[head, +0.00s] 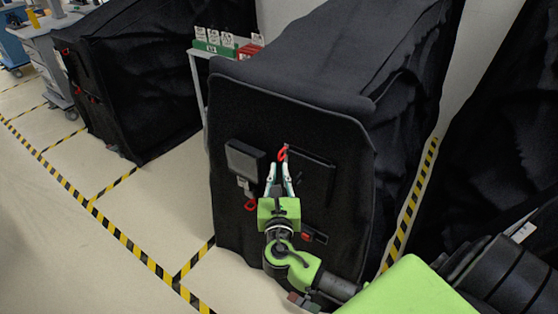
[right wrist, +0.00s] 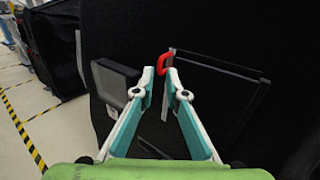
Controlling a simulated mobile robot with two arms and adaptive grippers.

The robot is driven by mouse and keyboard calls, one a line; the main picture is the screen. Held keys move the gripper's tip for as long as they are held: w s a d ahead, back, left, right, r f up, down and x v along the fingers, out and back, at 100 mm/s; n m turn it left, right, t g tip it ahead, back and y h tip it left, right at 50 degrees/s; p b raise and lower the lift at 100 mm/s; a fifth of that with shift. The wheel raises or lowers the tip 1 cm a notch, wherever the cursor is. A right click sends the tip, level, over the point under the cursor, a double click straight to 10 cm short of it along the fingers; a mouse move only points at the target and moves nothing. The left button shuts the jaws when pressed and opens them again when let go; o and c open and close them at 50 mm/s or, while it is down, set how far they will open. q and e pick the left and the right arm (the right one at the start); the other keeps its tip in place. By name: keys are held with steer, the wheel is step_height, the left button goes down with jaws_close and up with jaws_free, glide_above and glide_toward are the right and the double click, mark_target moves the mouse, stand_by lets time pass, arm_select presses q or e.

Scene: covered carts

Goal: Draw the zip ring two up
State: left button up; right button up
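A black fabric cart cover (head: 235,110) stands in front of me. A red zip ring (head: 283,152) is on its front face near the top left corner of a dark rectangular outline; it also shows in the right wrist view (right wrist: 162,64). My right gripper (head: 278,165) reaches up to this ring. In the right wrist view its fingertips (right wrist: 160,73) are partly apart, with the ring at the gap between them. A little space shows beside the ring, so I see no firm hold. My left gripper is not in view.
A grey box (head: 245,158) sits left of the ring, with a second red ring (head: 251,205) below it. A red item (head: 307,237) is lower right. Another covered cart (head: 135,75) stands left; the floor between is clear.

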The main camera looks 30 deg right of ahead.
steer(key=v, duration=0.5)
stand_by(0.4)
steer(key=s+f+m+g+y+b, duration=0.1)
steer(key=s+f+m+g+y, duration=0.2)
steer(key=f, duration=1)
steer(key=s+a+f+m+g+y+b, duration=0.1)
steer(key=s+f+m+g, duration=0.2)
steer(key=f, duration=1)
steer(key=s+f+m+g+y, duration=0.25)
steer(key=s+f, duration=0.25)
steer(key=f, duration=0.7)
steer(key=s+a+f+m+g+y, duration=0.1)
steer(key=s+a+f+m, duration=0.1)
steer(key=s+f+m, duration=0.4)
steer(key=s+a+f+m+g+y+b, duration=0.1)
steer(key=s+f+m, duration=0.5)
steer(key=s, duration=0.9)
steer(key=s+a+f+m+g+y+b, duration=0.1)
steer(key=s+a+f+m+g, duration=0.2)
steer(key=s+f+m, duration=0.3)
steer(key=s+f, duration=0.4)
steer(key=shift+s+a, duration=0.3)
steer(key=shift+g+y, duration=0.25)
